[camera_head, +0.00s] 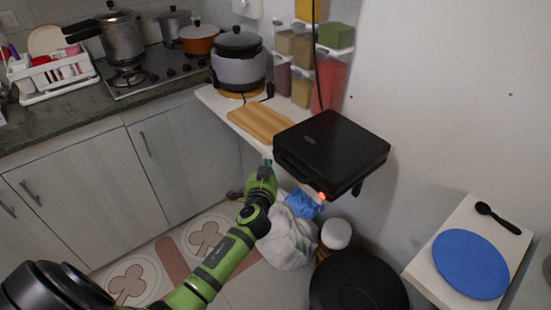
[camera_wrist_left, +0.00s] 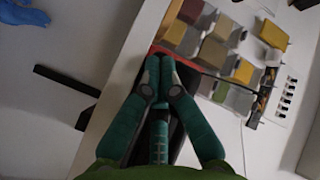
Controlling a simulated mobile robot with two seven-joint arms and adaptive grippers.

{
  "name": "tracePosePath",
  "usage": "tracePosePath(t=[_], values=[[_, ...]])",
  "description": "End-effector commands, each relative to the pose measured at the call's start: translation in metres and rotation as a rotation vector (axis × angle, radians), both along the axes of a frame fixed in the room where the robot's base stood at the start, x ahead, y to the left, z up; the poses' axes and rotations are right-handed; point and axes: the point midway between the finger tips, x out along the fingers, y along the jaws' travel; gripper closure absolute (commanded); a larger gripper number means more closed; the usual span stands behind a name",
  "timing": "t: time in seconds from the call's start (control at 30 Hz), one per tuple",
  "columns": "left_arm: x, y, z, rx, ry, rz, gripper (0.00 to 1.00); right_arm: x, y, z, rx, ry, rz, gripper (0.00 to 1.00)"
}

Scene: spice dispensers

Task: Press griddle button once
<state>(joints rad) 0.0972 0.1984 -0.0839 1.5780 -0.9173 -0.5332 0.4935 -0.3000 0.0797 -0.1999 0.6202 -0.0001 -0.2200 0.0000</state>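The black griddle (camera_head: 335,150) sits closed at the end of the wall shelf in the head view. A small red light (camera_head: 322,196) glows on its lower front edge; I cannot make out a separate button. My left gripper (camera_head: 266,166) is in front of and left of the griddle, near the shelf edge, apart from the red light in the picture. In the left wrist view its green fingers (camera_wrist_left: 159,64) are together at the tips with nothing seen between them. They hide part of a dark surface behind. My right gripper is not in view.
A wooden board (camera_head: 262,122) and a rice cooker (camera_head: 239,62) share the shelf (camera_head: 213,101). Spice dispensers (camera_head: 331,82) hang on the wall behind. Below are a white bag (camera_head: 287,246) and a black round bin (camera_head: 357,285). A blue plate (camera_head: 470,264) lies at right.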

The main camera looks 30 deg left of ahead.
Motion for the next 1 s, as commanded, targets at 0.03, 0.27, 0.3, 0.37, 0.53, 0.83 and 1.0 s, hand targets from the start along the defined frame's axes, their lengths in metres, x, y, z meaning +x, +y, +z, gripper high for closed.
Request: tracePosePath(t=[0.03,0.27,0.3,0.37,0.53,0.83,1.0], values=[[-0.001,0.001,0.0,0.0,0.0,0.0,1.0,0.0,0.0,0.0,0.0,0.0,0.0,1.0],[-0.001,0.001,0.0,0.0,0.0,0.0,1.0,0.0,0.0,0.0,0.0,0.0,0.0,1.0],[-0.002,0.001,0.0,0.0,0.0,0.0,1.0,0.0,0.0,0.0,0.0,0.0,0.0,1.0],[-0.004,0.002,0.0,0.0,0.001,0.001,1.0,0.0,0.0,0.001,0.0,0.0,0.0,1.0],[-0.019,0.008,0.001,0.0,0.001,0.001,1.0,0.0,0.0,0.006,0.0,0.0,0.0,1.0],[-0.044,0.018,0.0,0.0,0.001,-0.001,1.0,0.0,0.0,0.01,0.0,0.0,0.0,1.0],[-0.048,0.02,0.0,0.0,0.0,0.0,1.0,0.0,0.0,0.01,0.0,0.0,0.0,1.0]])
